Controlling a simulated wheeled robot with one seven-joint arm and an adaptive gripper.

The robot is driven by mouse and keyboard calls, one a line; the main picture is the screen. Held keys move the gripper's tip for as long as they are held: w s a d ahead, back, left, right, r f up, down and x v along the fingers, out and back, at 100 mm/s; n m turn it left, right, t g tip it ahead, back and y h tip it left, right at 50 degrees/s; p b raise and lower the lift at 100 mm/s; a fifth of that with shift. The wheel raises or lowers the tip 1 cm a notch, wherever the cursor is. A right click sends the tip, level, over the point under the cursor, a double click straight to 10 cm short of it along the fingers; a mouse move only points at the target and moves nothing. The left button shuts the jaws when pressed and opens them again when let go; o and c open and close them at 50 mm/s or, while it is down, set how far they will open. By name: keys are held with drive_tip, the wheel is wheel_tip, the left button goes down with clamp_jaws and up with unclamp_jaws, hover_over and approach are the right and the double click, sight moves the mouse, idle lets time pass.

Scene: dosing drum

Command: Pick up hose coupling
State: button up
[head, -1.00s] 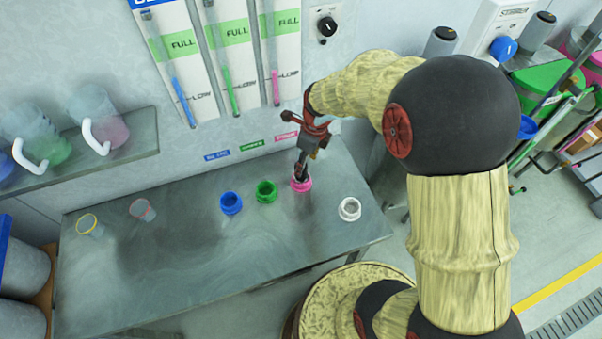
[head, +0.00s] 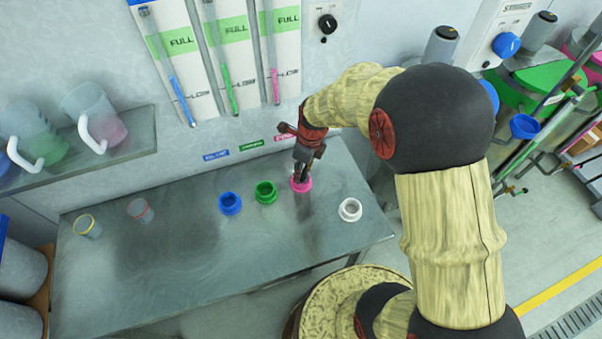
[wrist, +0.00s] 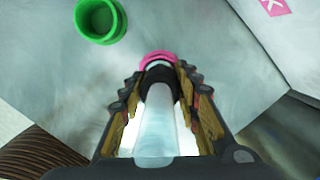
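My gripper (head: 301,176) points down at the pink ring-shaped fitting (head: 301,184) on the metal table. In the wrist view, its two fingers flank a pale, see-through tube-like piece (wrist: 157,120) with a black collar (wrist: 158,77) at its far end. The pink rim (wrist: 157,57) shows just beyond the collar. The fingers stand apart, close to the collar on both sides. I cannot tell if they press on it, or if this piece is the hose coupling. The fingertips hide part of the pink fitting.
A green ring (head: 265,192) and a blue ring (head: 230,203) stand left of the pink one, a white ring (head: 350,209) to its right. Two clear cups (head: 88,226) (head: 140,210) stand farther left. The wall with gauges rises behind. The table's front is clear.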

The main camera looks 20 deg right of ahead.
clamp_jaws()
drive_tip(key=shift+r, duration=0.15)
idle(0.4)
drive_tip(key=shift+r, duration=0.65)
drive_tip(key=s+d+r+p, duration=0.3)
drive_tip(key=s+d+r, duration=0.1)
drive_tip(key=d+r, duration=0.7)
drive_tip(key=shift+d+r+p, duration=0.25)
drive_tip(key=shift+d+p, duration=0.05)
drive_tip(key=shift+d, duration=0.9)
